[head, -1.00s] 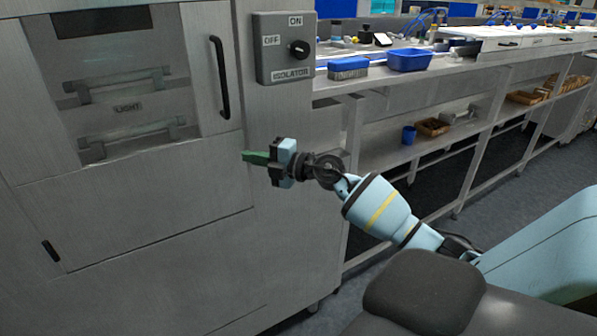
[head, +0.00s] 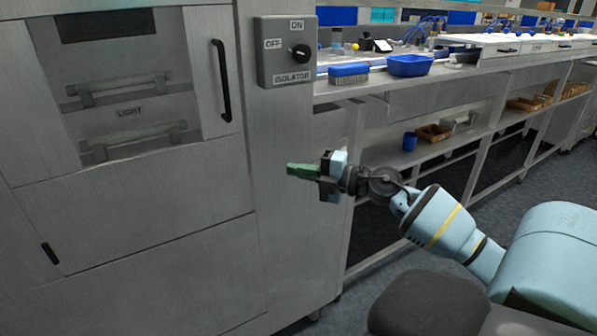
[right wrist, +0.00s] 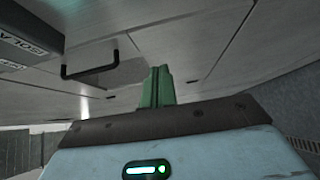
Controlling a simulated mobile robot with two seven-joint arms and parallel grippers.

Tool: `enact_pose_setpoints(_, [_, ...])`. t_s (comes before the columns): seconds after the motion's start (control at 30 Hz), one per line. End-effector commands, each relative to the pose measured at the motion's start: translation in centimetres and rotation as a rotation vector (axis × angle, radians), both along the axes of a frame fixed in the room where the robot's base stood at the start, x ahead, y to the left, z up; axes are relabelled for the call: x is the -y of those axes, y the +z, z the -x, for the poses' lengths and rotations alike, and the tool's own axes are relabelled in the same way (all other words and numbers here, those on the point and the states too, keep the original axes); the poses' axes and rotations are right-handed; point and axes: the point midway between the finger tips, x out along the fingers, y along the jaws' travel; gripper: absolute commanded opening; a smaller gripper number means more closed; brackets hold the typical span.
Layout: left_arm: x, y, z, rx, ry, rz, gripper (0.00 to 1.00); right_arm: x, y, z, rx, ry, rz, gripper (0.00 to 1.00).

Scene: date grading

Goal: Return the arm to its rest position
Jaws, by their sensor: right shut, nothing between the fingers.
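My right gripper (head: 303,170) has green fingers and stands out in front of the grey machine cabinet, below the isolator box. Its fingers are together and empty, pointing left in the head view. In the right wrist view the closed green fingers (right wrist: 158,87) point toward the cabinet front, with nothing between them. My right arm comes in from the lower right of the head view, bent at the wrist. My left gripper is not in view.
The isolator switch box (head: 287,51) and a black door handle (head: 222,80) are on the cabinet (head: 140,200). Open floor lies by the bench.

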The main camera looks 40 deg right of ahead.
Motion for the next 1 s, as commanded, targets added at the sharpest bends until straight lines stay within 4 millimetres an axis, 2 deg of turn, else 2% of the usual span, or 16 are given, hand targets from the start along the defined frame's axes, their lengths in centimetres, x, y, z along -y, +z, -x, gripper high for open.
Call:
enact_pose_setpoints(0.33, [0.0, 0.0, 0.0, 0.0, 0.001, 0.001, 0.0, 0.0, 0.0, 0.0, 0.0, 0.0, 0.0, 0.0])
enact_pose_setpoints(0.47, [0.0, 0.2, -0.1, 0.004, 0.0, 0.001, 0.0, -0.7, -1.4, 0.4, -0.014, -0.001, -0.048, 0.0])
enact_pose_setpoints(0.57, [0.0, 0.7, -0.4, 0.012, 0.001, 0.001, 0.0, -2.2, -4.7, 1.7, -0.051, -0.019, -0.17, 0.0])
enact_pose_setpoints(0.67, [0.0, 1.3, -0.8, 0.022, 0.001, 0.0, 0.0, -4.3, -9.7, 4.0, -0.122, -0.076, -0.355, 0.0])
enact_pose_setpoints(0.8, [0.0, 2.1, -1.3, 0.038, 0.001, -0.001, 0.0, -7.2, -17.0, 8.7, -0.264, -0.212, -0.611, 0.0])
enact_pose_setpoints(0.87, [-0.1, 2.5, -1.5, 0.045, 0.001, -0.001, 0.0, -8.5, -19.9, 11.0, -0.333, -0.279, -0.704, 0.0])
enact_pose_setpoints(1.0, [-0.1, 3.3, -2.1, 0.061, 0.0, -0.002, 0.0, -11.7, -26.0, 16.9, -0.514, -0.441, -0.891, 0.0])
